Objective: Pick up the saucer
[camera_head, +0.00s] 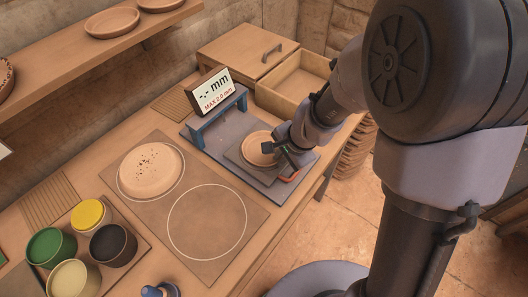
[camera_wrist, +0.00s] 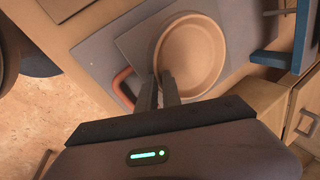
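The saucer, a round shallow tan clay dish (camera_head: 257,149), is over a dark square plate (camera_head: 238,157) on the grey gauge base. It fills the upper middle of the wrist view (camera_wrist: 192,55) and is empty. My gripper (camera_wrist: 158,76) is at the saucer's near rim, with one finger inside the rim and one outside. The fingers are close together with the rim between them, so it looks shut on the saucer. In the head view my gripper (camera_head: 286,150) partly covers the saucer's right side. Whether the saucer touches the plate is unclear.
A blue gauge stand (camera_head: 217,115) with a display (camera_head: 209,91) rises behind the saucer. A red-orange handle (camera_head: 290,177) is beside the plate. A clay disc (camera_head: 150,170) lies in the left circle; the right circle (camera_head: 207,222) is empty. Glaze cups (camera_head: 112,245) stand front left.

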